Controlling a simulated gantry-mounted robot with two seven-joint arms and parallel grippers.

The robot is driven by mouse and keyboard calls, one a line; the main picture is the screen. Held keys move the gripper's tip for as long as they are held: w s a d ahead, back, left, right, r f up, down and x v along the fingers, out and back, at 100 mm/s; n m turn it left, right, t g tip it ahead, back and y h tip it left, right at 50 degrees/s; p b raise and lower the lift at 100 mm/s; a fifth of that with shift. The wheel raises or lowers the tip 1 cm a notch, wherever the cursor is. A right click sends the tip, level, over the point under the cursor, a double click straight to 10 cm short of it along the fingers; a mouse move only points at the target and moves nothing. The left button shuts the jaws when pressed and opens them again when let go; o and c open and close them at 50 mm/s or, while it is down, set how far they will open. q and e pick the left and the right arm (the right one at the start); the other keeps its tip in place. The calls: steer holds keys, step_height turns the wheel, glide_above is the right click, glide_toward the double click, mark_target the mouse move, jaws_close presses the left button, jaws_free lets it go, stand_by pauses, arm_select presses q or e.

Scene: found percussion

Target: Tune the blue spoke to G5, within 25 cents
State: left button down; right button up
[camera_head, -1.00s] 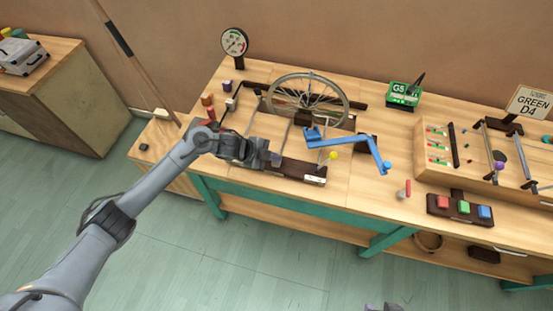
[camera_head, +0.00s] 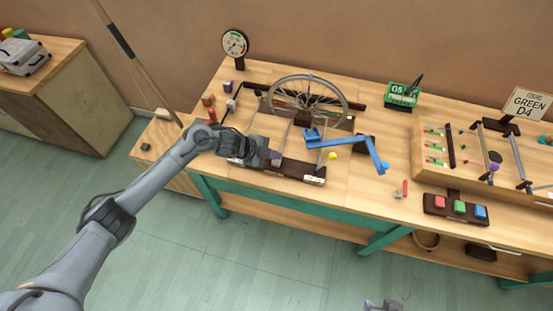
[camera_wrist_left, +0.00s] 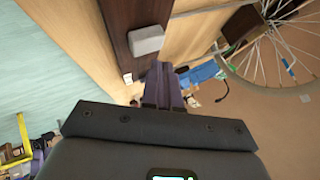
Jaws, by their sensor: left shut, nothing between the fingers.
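The spoked wheel (camera_head: 352,104) stands upright in a dark stand on the bench. A small blue mark shows on one spoke (camera_wrist_left: 288,67) in the left wrist view, but I cannot tell the spokes apart in the head view. A green-fronted display (camera_head: 403,91) behind the wheel reads G5. My left gripper (camera_head: 277,157) is shut and empty, in front of the wheel above the dark base rail. Its purple fingers also show in the left wrist view (camera_wrist_left: 163,82). A small part of my right gripper (camera_head: 383,305) shows at the bottom edge; its fingers are not clear.
A blue crank-shaped arm (camera_head: 345,140) lies right of the left gripper, with a yellow ball (camera_head: 332,156) near it. A round dial (camera_head: 235,43) stands at the back left. Red, green and blue buttons (camera_head: 459,207) and a sign reading GREEN D4 (camera_head: 528,103) are at the right.

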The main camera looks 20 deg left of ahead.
mark_target(274, 161)
arm_select(q)
steer(key=shift+r, duration=0.1)
step_height(274, 161, up, 5)
steer(key=p, duration=0.5)
steer(key=shift+a, duration=0.1)
stand_by(2.4)
